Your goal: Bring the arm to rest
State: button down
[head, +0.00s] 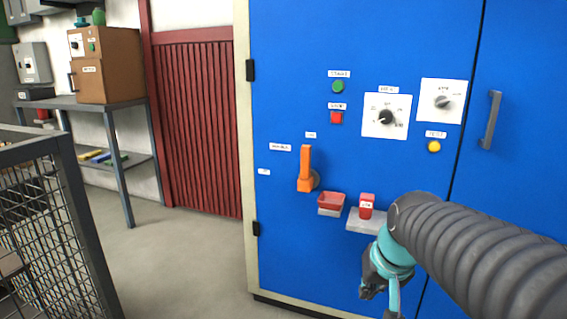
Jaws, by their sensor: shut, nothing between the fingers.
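My arm comes in from the lower right in the head view, in front of a blue cabinet (300,245). My gripper (378,296) hangs low before the cabinet, below a small grey shelf (361,224), and it is shut and empty. The arm hides part of the cabinet's lower right. An orange lever handle (305,168) on the cabinet points upward. A small red block with a white label (367,205) stands on the grey shelf. A red tray-like holder (331,202) is mounted just left of it.
The cabinet also carries a green button (338,86), a red button (337,117), two dials (386,117) and a door handle (490,120). At left stand a wire mesh cage (50,225) and a grey table (85,104) with a brown box (108,66). The floor (180,255) between is clear.

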jog(key=s+n+t+h+p, duration=0.1)
jog(key=s, duration=1.1)
jog(key=shift+s+f, duration=0.4)
jog(key=shift+a, duration=0.1)
